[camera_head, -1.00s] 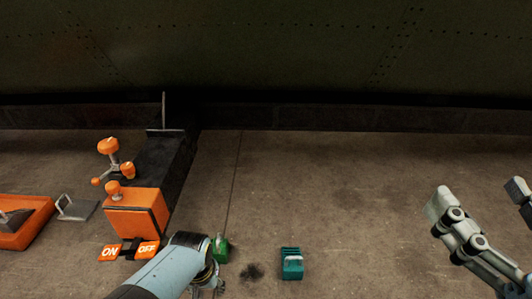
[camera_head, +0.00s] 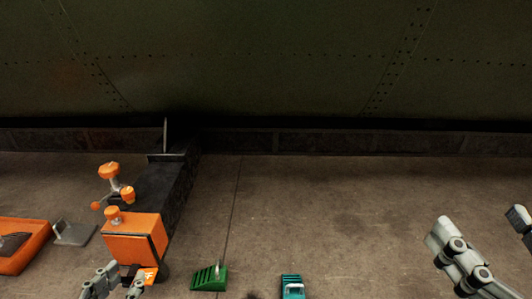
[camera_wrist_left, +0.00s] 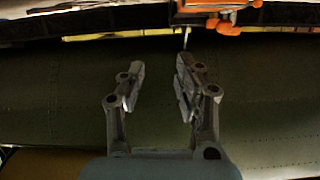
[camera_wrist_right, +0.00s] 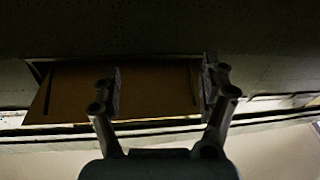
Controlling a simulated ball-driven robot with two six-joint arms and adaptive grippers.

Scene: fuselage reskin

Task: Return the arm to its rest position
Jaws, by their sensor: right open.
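My left gripper (camera_head: 121,275) is at the lower left of the head view, in front of the orange box (camera_head: 135,235) and partly covering its ON/OFF label. In the left wrist view its two fingers (camera_wrist_left: 157,85) stand apart with nothing between them. My right gripper (camera_head: 479,225) is at the right edge of the head view. Its fingers are wide apart and empty, and they also show apart in the right wrist view (camera_wrist_right: 161,90). I cannot tell whether the left gripper touches the box.
A green wedge-shaped item (camera_head: 209,278) and a teal item (camera_head: 292,287) lie on the floor. An orange tray (camera_head: 22,262) and a grey metal piece (camera_head: 75,233) are at left. A dark green riveted panel (camera_head: 270,65) spans the back.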

